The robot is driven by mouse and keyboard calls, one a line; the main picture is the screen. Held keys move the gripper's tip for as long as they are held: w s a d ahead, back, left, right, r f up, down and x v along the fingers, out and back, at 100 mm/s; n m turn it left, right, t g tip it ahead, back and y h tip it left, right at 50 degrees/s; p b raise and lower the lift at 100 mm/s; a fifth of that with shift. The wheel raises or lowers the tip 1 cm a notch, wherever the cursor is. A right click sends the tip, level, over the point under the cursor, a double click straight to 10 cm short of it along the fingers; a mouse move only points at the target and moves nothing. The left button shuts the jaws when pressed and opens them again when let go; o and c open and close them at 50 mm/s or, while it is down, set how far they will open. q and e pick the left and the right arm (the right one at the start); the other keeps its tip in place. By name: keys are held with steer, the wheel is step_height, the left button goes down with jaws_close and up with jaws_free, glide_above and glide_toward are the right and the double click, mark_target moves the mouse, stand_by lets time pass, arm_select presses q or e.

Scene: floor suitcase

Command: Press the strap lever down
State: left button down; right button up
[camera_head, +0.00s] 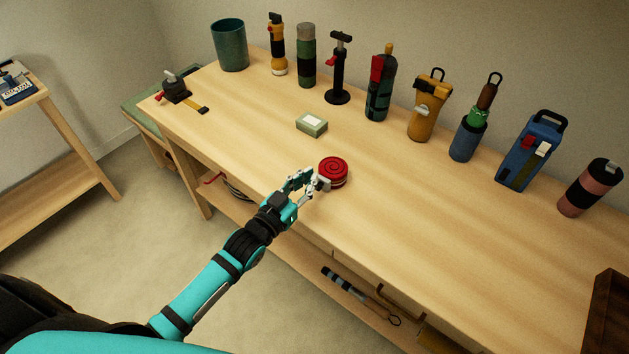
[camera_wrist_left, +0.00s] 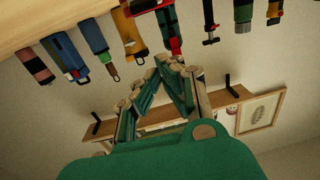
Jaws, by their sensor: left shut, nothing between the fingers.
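A black clamp-like device (camera_head: 175,88) with a raised grey lever (camera_head: 170,76), a red part and a dark-and-yellow strap (camera_head: 195,107) sits at the left end of the workbench. It looks most like the strap lever. My left gripper (camera_head: 312,182) is shut and empty at the bench's front edge, far to the right of this device. It is just left of a red spiral-topped disc (camera_head: 333,170); I cannot tell if they touch. In the left wrist view my gripper (camera_wrist_left: 174,63) shows with its fingertips together. My right gripper is not in view.
A small green box (camera_head: 311,124) lies on the bench (camera_head: 430,225). A teal cup (camera_head: 229,46), a flashlight (camera_head: 277,45), a black stand (camera_head: 338,75), and several bottles and tools line the back. The bench between the device and the green box is clear.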

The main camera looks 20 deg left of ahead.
mark_target(318, 186)
arm_select(q)
steer(key=x, duration=0.4)
steer(key=shift+s+a+f, duration=0.1)
steer(key=shift+s+f, duration=0.05)
steer(key=shift+f, duration=0.45)
steer(key=shift+s+a+f, duration=0.1)
steer(key=shift+s+f, duration=0.05)
steer(key=shift+f, duration=0.5)
steer(key=shift+s+f, duration=0.3)
steer(key=shift+f, duration=0.4)
